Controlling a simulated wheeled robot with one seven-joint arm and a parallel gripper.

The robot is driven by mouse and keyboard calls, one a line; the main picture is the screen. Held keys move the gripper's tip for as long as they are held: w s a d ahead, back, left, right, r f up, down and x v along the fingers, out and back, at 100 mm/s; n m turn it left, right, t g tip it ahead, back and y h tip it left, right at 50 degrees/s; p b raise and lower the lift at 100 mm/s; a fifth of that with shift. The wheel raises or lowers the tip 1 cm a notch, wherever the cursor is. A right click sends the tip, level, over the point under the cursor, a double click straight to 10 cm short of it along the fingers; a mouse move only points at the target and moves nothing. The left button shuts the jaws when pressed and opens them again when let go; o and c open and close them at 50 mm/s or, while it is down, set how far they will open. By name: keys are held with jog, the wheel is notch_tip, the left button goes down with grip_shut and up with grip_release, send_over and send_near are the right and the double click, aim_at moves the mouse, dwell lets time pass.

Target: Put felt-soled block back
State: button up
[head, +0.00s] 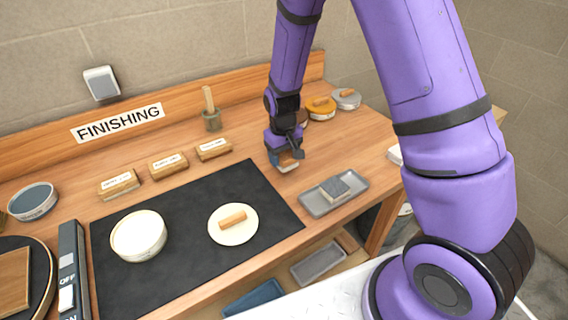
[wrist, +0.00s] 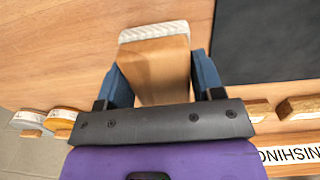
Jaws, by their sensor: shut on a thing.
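My gripper (head: 287,154) is over the wooden bench, right of the black mat. It is shut on a wooden block with a pale, fuzzy felt sole, the felt-soled block (head: 287,165). In the wrist view, the block (wrist: 157,70) sits between the two blue fingers of my gripper (wrist: 161,75), with its felt sole (wrist: 153,32) facing away from my palm. The head view does not clearly show whether the sole touches the bench top.
Several labelled wooden blocks (head: 168,165) stand behind the black mat (head: 180,250). Orange (head: 320,112) and grey (head: 346,102) round items lie farther back. A round white tub (head: 138,235) stands on the mat.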

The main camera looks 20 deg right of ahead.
jog(key=shift+f, duration=1.75)
jog(key=shift+f, duration=0.1)
jog(key=o, duration=0.9)
